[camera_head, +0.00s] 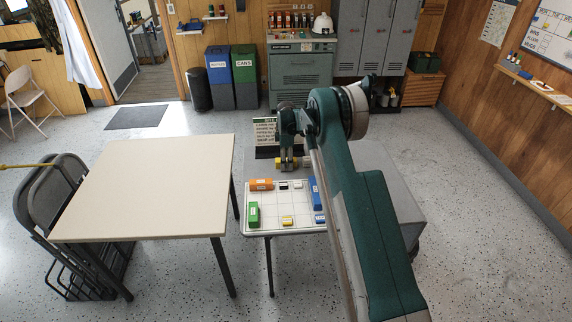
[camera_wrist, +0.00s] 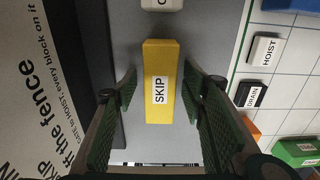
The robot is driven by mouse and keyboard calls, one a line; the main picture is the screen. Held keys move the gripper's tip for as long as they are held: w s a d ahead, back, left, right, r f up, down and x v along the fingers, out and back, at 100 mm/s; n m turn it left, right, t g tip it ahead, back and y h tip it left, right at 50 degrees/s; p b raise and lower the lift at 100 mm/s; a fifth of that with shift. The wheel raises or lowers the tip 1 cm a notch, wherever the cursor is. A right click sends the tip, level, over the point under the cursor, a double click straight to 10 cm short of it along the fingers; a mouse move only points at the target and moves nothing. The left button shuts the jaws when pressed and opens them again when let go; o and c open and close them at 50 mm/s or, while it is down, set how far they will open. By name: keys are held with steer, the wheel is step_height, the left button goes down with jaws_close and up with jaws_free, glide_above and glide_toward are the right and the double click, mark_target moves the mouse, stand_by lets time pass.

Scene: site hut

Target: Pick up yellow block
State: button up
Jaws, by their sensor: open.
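A long yellow block (camera_wrist: 161,62) with a white SKIP label lies on a grey surface in the wrist view. My gripper (camera_wrist: 160,98) is open, with one green-padded finger on each side of the block and gaps showing on both sides. How far the fingertips are above the surface is unclear. In the head view my gripper (camera_head: 287,166) points down just behind the white gridded board (camera_head: 269,206), and a bit of yellow shows at its fingers. A smaller yellow piece (camera_head: 288,221) lies on the board's front part.
On the board are an orange block (camera_head: 261,184), a green block (camera_head: 253,214) and a blue block (camera_head: 315,190). A printed sign (camera_wrist: 45,90) stands close on the left. The beige table (camera_head: 150,185) is bare.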

steer(key=shift+c, duration=0.3)
steer(key=c, duration=1)
steer(key=shift+o, duration=0.2)
steer(key=shift+r, duration=0.1)
steer(key=shift+r+p, duration=0.35)
steer(key=shift+r, duration=4.6)
